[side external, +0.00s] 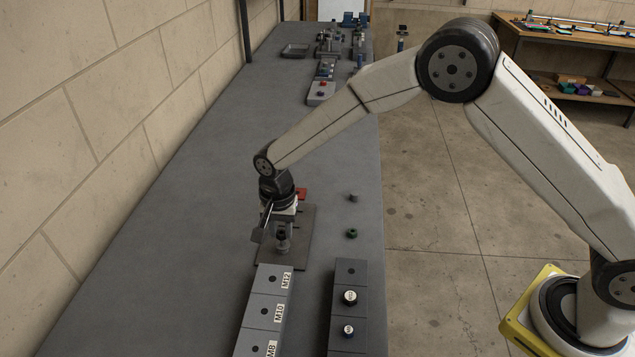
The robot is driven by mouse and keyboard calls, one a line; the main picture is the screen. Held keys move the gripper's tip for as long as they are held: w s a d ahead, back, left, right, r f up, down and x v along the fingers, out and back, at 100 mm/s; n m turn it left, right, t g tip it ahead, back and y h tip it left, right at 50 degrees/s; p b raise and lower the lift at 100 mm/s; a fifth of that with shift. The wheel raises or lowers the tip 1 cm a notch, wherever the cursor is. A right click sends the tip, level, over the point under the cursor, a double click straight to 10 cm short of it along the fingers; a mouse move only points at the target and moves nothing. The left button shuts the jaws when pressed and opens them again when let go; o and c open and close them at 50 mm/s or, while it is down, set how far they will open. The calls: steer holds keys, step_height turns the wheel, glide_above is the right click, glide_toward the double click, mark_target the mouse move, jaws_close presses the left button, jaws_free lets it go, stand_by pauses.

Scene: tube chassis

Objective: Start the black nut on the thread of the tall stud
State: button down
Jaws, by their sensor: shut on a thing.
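My gripper (281,226) points down over a brown-grey plate (296,249) on the bench. It is shut on a small dark piece, which I take to be the black nut (282,231), mostly hidden by the fingers. A grey upright post, seemingly the tall stud (283,244), stands on the plate directly below the gripper. The nut appears in line with the top of the stud. At this size I cannot tell whether they touch or whether the thread is engaged.
A red piece (301,193) lies behind the gripper. A green nut (351,234) and a grey nut (353,198) lie to the right. Blocks labelled M12, M10 and M8 (267,309) and a dark rack (350,273) stand in front. The left of the bench is clear.

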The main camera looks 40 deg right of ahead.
steer(key=shift+f, duration=0.85)
steer(key=shift+c, duration=2)
jaws_free()
steer(key=shift+r, duration=0.15)
steer(key=shift+r, duration=3.75)
